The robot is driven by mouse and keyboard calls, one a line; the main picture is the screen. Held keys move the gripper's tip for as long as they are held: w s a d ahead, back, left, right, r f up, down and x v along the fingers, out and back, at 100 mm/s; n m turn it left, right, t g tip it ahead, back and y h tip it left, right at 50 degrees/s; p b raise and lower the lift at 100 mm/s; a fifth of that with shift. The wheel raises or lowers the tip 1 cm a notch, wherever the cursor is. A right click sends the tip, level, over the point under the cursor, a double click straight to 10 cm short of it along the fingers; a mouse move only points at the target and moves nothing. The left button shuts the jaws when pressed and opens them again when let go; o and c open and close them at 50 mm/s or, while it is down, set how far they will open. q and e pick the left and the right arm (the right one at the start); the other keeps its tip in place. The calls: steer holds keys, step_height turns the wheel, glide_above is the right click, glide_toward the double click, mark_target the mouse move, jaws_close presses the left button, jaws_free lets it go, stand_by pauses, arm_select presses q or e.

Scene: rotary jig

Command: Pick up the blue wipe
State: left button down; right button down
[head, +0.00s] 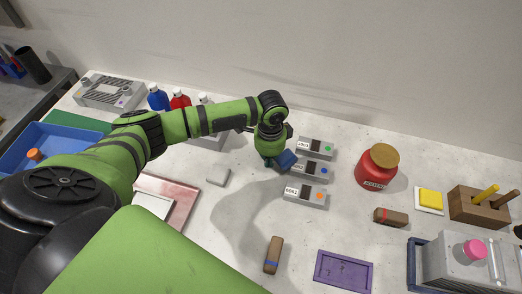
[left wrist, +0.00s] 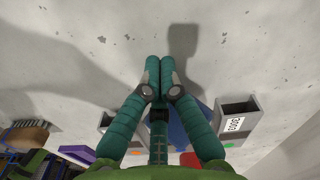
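The blue wipe (head: 287,159) is a small dark blue square in the head view, over the left end of the middle small grey bin (head: 316,172). It shows in the left wrist view (left wrist: 196,122) behind the finger on the right, which partly hides it. My left gripper (head: 272,164) is close beside the wipe in the head view. In the left wrist view its two teal fingertips (left wrist: 160,66) are together with nothing visible between them. I cannot tell whether a finger touches the wipe. My right gripper is not in view.
Similar labelled bins stand behind (head: 316,148) and in front (head: 306,195). A red jar (head: 376,168) stands to the right. A grey block (head: 218,176) lies left of the gripper. The table between is clear.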

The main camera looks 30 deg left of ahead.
arm_select(q)
steer(key=shift+r, duration=0.1)
steer(key=shift+w+d, duration=0.3)
steer(key=shift+d, duration=0.2)
steer(key=shift+w+d, duration=0.3)
steer(key=shift+d, duration=0.2)
steer(key=shift+p, duration=0.3)
